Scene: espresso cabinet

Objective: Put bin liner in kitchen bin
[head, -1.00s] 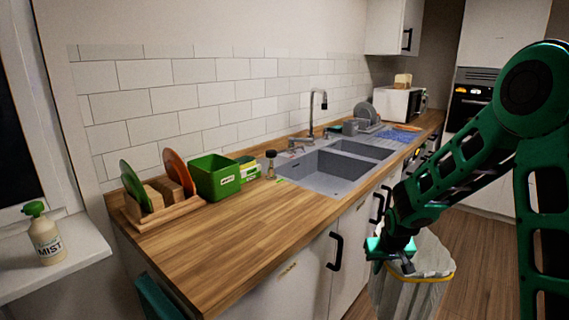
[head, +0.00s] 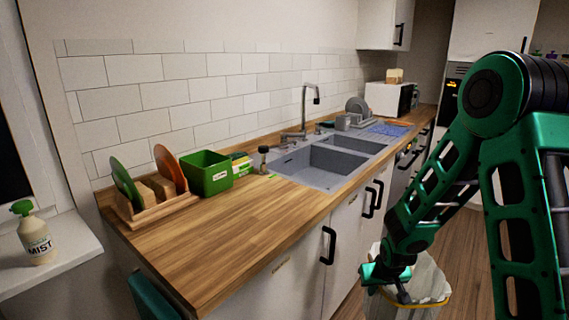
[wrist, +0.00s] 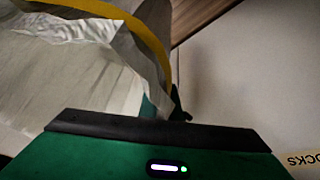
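A whitish translucent bin liner (head: 428,278) with a yellow band round its top shows at the bottom right of the head view, above the floor beside the cabinet fronts. It also fills the upper left of the wrist view (wrist: 75,85), its yellow band curving across the top. My gripper (head: 388,282) is at the liner's left rim, in front of part of it. The wrist view shows the green gripper body and a dark edge close against the liner; the fingertips are mostly hidden, so I cannot tell whether they grip it. I cannot make out a separate bin wall under the liner.
The wooden worktop (head: 225,238) runs along the wall, with a plate rack (head: 160,205), a green box (head: 207,174) and a sink (head: 325,165). White cabinet doors with black handles (head: 328,245) stand left of my gripper. Bare wooden floor (head: 455,240) shows to the right.

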